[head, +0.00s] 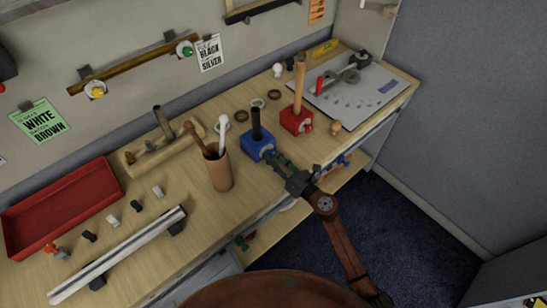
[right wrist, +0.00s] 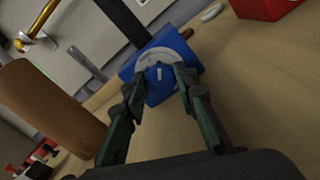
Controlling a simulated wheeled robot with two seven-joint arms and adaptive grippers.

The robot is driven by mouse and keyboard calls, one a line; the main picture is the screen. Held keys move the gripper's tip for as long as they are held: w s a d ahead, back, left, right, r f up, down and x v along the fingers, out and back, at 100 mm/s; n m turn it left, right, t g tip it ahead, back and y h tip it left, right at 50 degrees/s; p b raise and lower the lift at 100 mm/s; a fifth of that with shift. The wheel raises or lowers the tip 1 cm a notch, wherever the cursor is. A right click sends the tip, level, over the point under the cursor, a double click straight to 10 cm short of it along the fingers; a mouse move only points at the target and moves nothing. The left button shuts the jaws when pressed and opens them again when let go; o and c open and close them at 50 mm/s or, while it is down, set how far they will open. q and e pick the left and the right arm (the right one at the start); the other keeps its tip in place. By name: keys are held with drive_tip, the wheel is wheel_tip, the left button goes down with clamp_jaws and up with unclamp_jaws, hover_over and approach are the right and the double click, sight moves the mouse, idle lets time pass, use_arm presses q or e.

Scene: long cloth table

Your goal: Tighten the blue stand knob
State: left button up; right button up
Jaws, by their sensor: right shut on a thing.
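The blue stand (head: 256,145) stands near the front of the wooden table in the head view, with a dark post rising from it. In the right wrist view the blue stand (right wrist: 190,58) is straight ahead, and its blue knob (right wrist: 159,82) with a white mark sits before a pale dial plate. My right gripper (head: 276,158) reaches in from the front; its fingertips (right wrist: 158,84) are shut on the knob, one on each side. In the head view the fingers hide the knob. My left gripper is not in view.
A brown cup (head: 219,172) with tools stands close left of the blue stand. A red stand (head: 296,121) with a wooden post is close on the right. A red tray (head: 62,209) and a pale rail (head: 118,254) lie to the left. Table in front of the blue stand is bare.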

drive_tip(key=shift+f, duration=0.1)
drive_tip(key=o, duration=1.2)
drive_tip(key=shift+c, duration=0.2)
drive_tip(key=v, duration=1.2)
